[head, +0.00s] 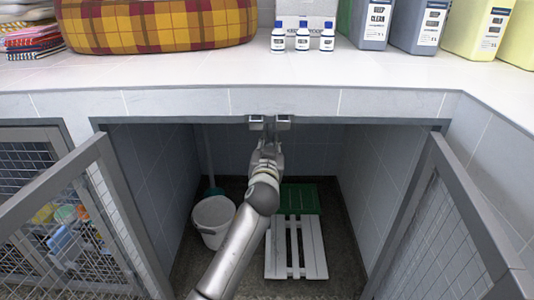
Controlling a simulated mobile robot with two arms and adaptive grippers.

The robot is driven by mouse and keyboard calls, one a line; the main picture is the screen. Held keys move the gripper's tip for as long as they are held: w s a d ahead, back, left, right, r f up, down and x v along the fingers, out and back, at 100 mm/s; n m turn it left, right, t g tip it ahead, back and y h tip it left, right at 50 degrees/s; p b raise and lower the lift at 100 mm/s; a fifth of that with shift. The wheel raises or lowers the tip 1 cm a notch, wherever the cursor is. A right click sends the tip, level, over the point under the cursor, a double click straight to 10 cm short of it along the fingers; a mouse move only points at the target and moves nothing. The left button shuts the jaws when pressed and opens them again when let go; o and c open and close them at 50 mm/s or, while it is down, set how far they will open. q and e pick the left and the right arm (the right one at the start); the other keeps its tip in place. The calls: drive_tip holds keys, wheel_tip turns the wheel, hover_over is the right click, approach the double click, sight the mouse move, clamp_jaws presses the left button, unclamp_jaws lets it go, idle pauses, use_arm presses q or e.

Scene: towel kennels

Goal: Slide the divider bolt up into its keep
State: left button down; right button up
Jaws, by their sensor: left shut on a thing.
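My left gripper (267,148) reaches up from below to the top edge of the open kennel. It is shut on the divider bolt, which its jaws and wrist almost wholly hide. Two small pale metal blocks, which look like the keep (284,122), sit side by side under the counter's front lip, just above the jaws. I cannot tell whether the bolt is inside the keep. My right gripper is not in view.
Open mesh doors stand at the left (120,200) and right (455,210) of the kennel. Inside are a white bucket (213,218), a white slatted board (297,250) and a green one (300,197). The counter (200,75) above holds bottles, jugs, a plaid bed and folded towels.

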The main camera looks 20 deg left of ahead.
use_arm(q)
drive_tip(key=shift+r, duration=0.35)
drive_tip(key=c, duration=1.5)
unclamp_jaws()
drive_tip(key=shift+o, duration=0.9)
drive_tip(key=shift+f, duration=0.15)
drive_tip(key=shift+s, duration=0.1)
drive_tip(key=v, duration=1.1)
drive_tip(key=shift+s, duration=0.35)
drive_tip(key=shift+d, duration=0.1)
